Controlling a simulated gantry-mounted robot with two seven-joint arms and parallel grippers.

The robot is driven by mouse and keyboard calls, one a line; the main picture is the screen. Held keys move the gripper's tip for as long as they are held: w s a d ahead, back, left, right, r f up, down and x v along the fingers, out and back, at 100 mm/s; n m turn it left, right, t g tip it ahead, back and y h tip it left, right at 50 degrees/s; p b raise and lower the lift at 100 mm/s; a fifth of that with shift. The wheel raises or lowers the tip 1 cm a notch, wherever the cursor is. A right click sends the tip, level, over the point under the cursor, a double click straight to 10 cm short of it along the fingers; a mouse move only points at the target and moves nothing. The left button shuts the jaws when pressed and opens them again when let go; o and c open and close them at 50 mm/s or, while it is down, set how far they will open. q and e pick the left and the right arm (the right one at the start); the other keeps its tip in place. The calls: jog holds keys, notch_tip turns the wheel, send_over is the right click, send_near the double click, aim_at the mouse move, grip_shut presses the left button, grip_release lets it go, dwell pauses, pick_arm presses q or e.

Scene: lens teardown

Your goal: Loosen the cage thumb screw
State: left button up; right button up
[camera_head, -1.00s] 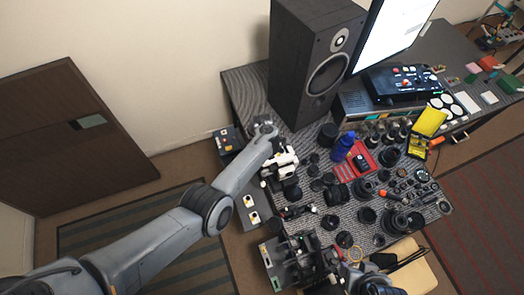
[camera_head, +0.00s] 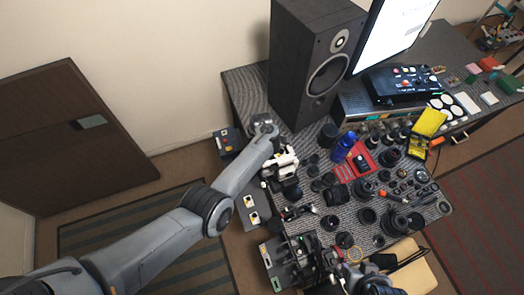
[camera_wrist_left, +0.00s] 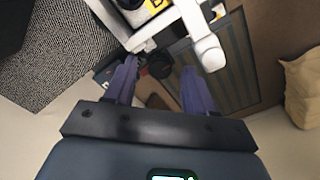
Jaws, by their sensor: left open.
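A white cage (camera_head: 280,160) with a dark camera body stands near the table's left edge in the head view. In the left wrist view the white cage (camera_wrist_left: 170,18) crosses the top, with a yellow label and a rounded white end. A dark round knob (camera_wrist_left: 158,66), which looks like the thumb screw, shows below it. My left gripper (camera_wrist_left: 160,72) is open, its two purple fingers on either side of the knob; I cannot tell whether they touch it. In the head view my left arm reaches the cage, its fingertips hidden. I cannot clearly make out my right gripper at the bottom.
Lenses and small parts crowd the table (camera_head: 240,84). A tall black speaker (camera_head: 308,62) stands behind the cage. A blue bottle (camera_head: 343,147) and a red tray (camera_head: 371,157) are to its right.

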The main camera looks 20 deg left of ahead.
pick_arm(q)
notch_tip(320, 180, up, 10)
jog(key=p, duration=0.2)
dwell(0.6)
jog(key=s+a+f+m+t, duration=0.1)
jog(key=s+a+f+m, duration=0.1)
jog(key=s+m, duration=0.3)
jog(key=s+a+f+m+t, duration=0.1)
jog(key=s+a+f+m, duration=0.15)
jog(key=s, duration=0.45)
jog(key=s+r+m, duration=0.6)
jog(key=s, duration=0.3)
jog(key=s+r+m+t, duration=0.1)
jog(key=s+r+m, duration=0.5)
jog(key=s, duration=0.4)
jog(key=shift+s+a+t, duration=0.2)
jog(key=shift+s+t, duration=0.1)
